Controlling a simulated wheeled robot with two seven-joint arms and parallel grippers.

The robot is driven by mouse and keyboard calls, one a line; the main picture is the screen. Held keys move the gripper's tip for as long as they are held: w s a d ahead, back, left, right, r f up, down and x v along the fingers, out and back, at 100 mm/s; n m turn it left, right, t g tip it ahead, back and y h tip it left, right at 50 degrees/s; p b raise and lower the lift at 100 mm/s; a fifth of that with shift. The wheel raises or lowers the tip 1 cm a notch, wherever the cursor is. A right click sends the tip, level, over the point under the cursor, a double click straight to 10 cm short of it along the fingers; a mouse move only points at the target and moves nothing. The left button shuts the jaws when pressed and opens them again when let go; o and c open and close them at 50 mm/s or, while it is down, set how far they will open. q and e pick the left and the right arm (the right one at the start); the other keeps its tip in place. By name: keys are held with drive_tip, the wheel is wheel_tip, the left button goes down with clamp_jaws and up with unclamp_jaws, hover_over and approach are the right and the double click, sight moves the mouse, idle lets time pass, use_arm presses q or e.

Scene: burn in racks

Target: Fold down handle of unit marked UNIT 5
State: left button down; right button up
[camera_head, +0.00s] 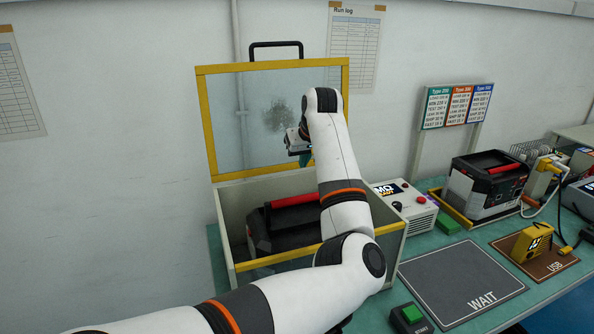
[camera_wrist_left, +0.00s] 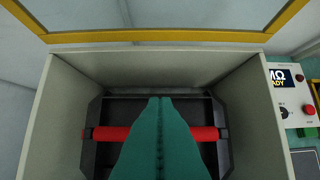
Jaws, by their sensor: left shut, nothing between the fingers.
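A dark unit (camera_head: 262,232) with a red handle bar (camera_head: 295,199) sits inside the open yellow-edged box; no UNIT 5 marking is readable on it. In the left wrist view the red bar (camera_wrist_left: 104,134) runs across the dark unit (camera_wrist_left: 105,107), its middle hidden behind my fingers. My left gripper (camera_head: 306,158) is over the box, largely hidden by my arm in the head view. In the left wrist view its teal fingers (camera_wrist_left: 160,99) are shut and empty, above the unit. I cannot tell whether they touch the bar. My right gripper is not in view.
The box's clear lid (camera_head: 205,120) stands open at the back, and its walls (camera_wrist_left: 45,125) enclose the unit. Another dark unit with a red handle (camera_head: 507,168) sits in a yellow tray. A control box (camera_head: 418,219), a WAIT mat (camera_head: 450,275) and a yellow device (camera_head: 530,242) are to the right.

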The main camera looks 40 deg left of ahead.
use_arm(q)
drive_tip(key=p+x, duration=0.2)
drive_tip(key=x, duration=0.7)
drive_tip(key=d, duration=0.1)
drive_tip(key=s+d+p, duration=0.2)
drive_tip(key=shift+s+d+f, duration=0.1)
drive_tip(key=shift+d+f, duration=0.3)
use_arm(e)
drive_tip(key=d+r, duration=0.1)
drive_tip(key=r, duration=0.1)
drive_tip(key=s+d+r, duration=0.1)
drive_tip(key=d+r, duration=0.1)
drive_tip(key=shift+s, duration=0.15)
